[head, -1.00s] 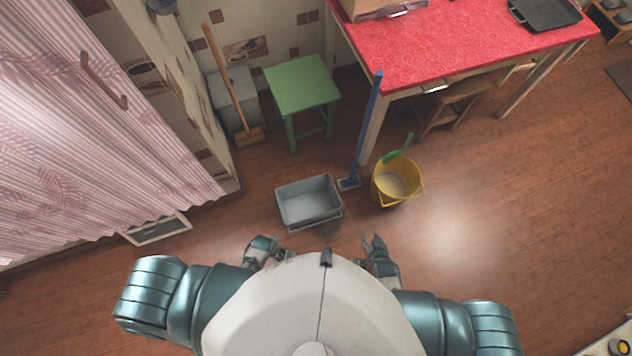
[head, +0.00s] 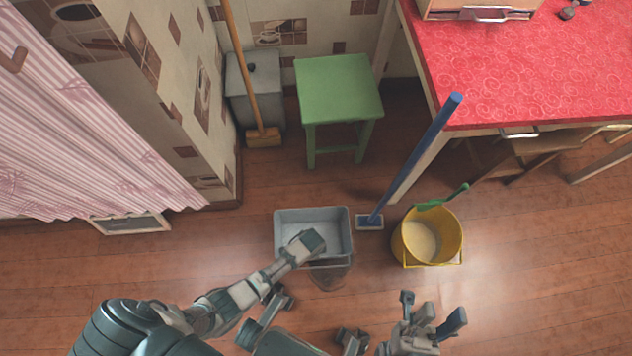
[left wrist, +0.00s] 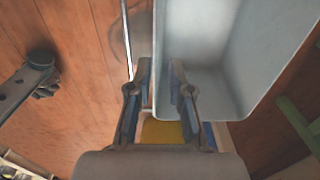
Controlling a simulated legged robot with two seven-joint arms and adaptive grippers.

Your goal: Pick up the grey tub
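The grey tub (head: 285,222), an open rectangular basin, stands on the wooden floor near the middle of the head view. In the left wrist view the tub (left wrist: 205,40) fills the upper right. My left gripper (left wrist: 160,70) is open there, its two fingers apart on either side of the line of one tub wall. I cannot tell whether they touch it. My right gripper (head: 430,312) is open and empty, low in the head view, to the right of the tub.
Behind are a green stool (head: 338,88), a grey bin (head: 240,85) with a broom (head: 243,65), and a red-topped table (head: 530,70). Floor at lower right is clear.

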